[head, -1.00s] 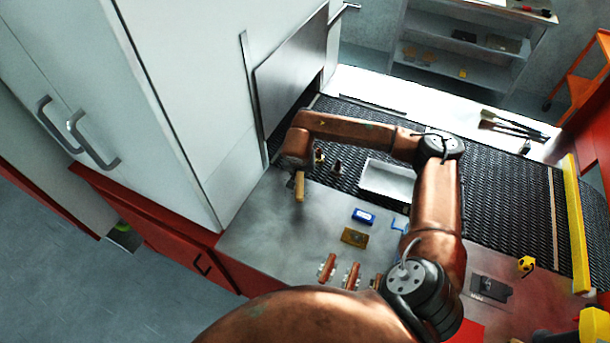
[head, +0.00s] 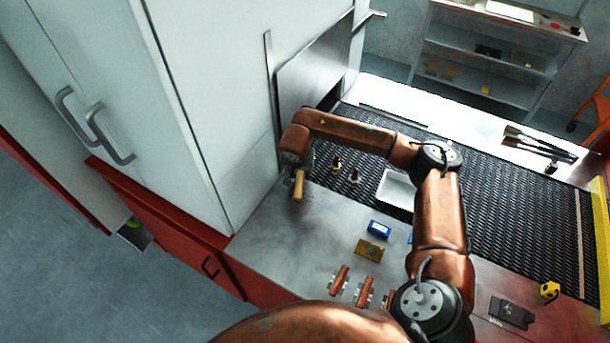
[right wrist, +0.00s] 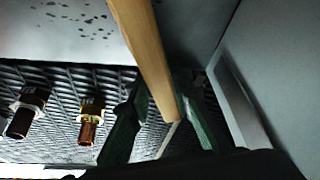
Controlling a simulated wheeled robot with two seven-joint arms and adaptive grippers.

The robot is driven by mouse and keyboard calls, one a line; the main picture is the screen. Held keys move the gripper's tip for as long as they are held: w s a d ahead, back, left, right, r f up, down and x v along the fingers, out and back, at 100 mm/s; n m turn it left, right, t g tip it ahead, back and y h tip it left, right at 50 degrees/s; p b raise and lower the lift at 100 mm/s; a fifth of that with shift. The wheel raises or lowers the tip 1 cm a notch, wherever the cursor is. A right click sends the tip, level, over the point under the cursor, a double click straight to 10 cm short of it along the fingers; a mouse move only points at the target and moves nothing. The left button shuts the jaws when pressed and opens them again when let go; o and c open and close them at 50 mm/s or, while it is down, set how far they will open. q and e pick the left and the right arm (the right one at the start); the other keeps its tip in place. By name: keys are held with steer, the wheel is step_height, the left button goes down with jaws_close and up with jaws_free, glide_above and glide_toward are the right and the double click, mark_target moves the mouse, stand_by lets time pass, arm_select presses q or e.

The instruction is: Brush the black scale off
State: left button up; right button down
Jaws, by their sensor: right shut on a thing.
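My right gripper (head: 298,168) is at the cabinet end of the grey metal table (head: 260,230). It is shut on a pale wooden brush handle (head: 298,187), which also shows between the dark green fingers in the right wrist view (right wrist: 150,50). I cannot make out bristles. Black scale specks (right wrist: 80,14) are scattered on a metal surface in the right wrist view, left of the handle. Two brass-and-dark fittings stand on the mesh belt (head: 500,220), one (head: 336,163) closer to the gripper and one (head: 354,176) farther right. My left gripper is not in view.
The tall grey cabinet (head: 190,120) stands close left of the gripper. A white tray (head: 397,188) lies on the belt. A blue box (head: 380,229), a brown block (head: 369,249) and copper pieces (head: 365,291) lie on the table. Brushes (head: 540,143) lie at the back right.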

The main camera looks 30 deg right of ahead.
mark_target(328, 184)
steer(key=shift+w+a+f+b, duration=0.1)
steer(key=shift+w+a+b, duration=0.35)
steer(key=shift+w, duration=0.45)
steer(key=shift+w+d+f, duration=0.1)
steer(key=shift+w+d, duration=0.15)
steer(key=shift+d, duration=0.05)
steer(key=shift+s+d, duration=0.65)
steer(key=shift+s, duration=0.25)
steer(key=shift+s+d+p, duration=0.3)
steer(key=shift+s+d, duration=0.2)
steer(key=shift+s, duration=0.35)
steer(key=shift+s+d+p, duration=0.3)
steer(key=shift+s+d, duration=0.2)
steer(key=shift+s, duration=0.35)
steer(key=shift+s+d+p, duration=0.3)
steer(key=shift+s+d, duration=0.2)
steer(key=shift+s, duration=0.35)
steer(key=shift+s+d, duration=0.5)
steer(key=shift+s, duration=0.4)
steer(key=shift+s+d, duration=0.5)
steer(key=shift+s, duration=0.35)
steer(key=shift+p, duration=0.3)
steer(key=shift+w+r+p, duration=0.1)
steer(key=shift+r+p, duration=1.35)
steer(key=shift+r, duration=1.65)
